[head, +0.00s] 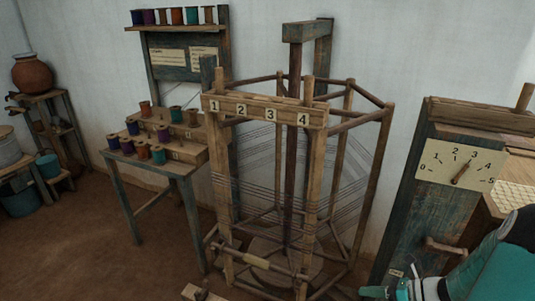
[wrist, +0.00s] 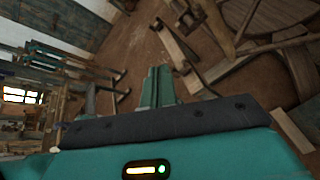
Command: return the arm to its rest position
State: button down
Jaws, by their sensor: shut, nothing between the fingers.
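My gripper (head: 374,292) shows at the bottom right of the head view, at the end of my teal arm, low beside the foot of the wooden frame. In the wrist view my gripper (wrist: 158,84) has its two teal fingers together, with nothing held between them. The fingers point out over the brown floor. Part of the arm is cut off by the edge of the head view.
A hexagonal warping frame (head: 310,193) with threads stands in the centre. A post with a dial (head: 460,165) stands close to my arm at right. A spool table (head: 178,168) and shelf (head: 175,28) are at left. Brown floor (head: 95,250) is clear at lower left.

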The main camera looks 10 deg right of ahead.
jog(key=s+a+r+n+h, duration=0.3)
jog(key=a+r+n, duration=0.4)
jog(key=n, duration=0.3)
jog(key=s+a+r+n+g+h, duration=0.1)
jog(key=s+a+r+n+h, duration=0.2)
jog(key=a+r+n, duration=0.4)
jog(key=s+a+r+n+h, duration=0.4)
jog(key=a+r+n, duration=0.3)
jog(key=r+n, duration=0.4)
jog(key=shift+n+h, duration=0.5)
jog(key=shift+n, duration=1.2)
